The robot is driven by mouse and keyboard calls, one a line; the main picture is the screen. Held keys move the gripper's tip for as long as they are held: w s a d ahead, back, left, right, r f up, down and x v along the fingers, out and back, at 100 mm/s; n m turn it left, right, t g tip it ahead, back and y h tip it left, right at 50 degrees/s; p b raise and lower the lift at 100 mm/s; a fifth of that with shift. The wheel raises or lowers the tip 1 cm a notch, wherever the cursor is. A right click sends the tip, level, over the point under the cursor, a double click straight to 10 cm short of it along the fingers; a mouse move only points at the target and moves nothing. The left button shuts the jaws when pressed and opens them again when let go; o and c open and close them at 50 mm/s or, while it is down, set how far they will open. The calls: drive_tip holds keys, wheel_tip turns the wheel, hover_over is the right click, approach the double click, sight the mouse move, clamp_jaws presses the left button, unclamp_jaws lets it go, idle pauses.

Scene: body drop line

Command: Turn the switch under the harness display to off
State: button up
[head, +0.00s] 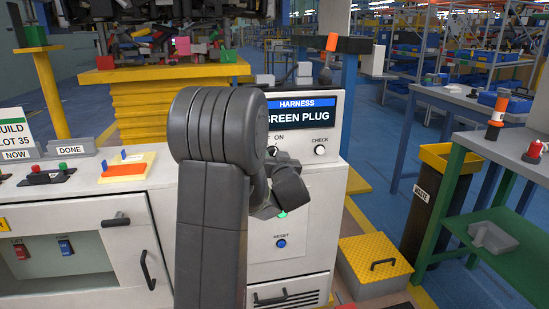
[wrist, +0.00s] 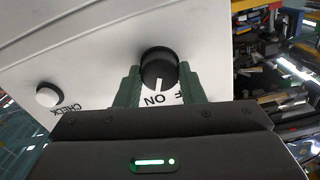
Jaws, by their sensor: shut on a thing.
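The harness display (head: 297,112) reads "HARNESS" and "GREEN PLUG" on a white cabinet in the head view. Under it the label "ON" shows, and my arm covers much of the switch area. In the wrist view the switch is a round black knob (wrist: 157,66) with a white mark. The mark points at the word "ON"; part of another label, an "F", shows beside it. My gripper (wrist: 159,78) has its two green fingers on either side of the knob, shut on it.
A CHECK button (head: 320,150) sits right of the switch, also seen in the wrist view (wrist: 48,94). A blue RESET button (head: 281,243) is lower on the cabinet. A yellow step box (head: 375,262) and a WASTE bin (head: 424,200) stand to the right.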

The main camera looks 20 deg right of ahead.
drive_tip(key=shift+f+n+b, duration=0.1)
drive_tip(key=shift+n+b, duration=0.3)
drive_tip(key=n+b, duration=0.6)
drive_tip(key=n, duration=0.3)
drive_tip(key=shift+b, duration=0.35)
drive_tip(key=o, duration=1)
drive_tip(key=p+v, duration=0.3)
drive_tip(key=v, duration=1.1)
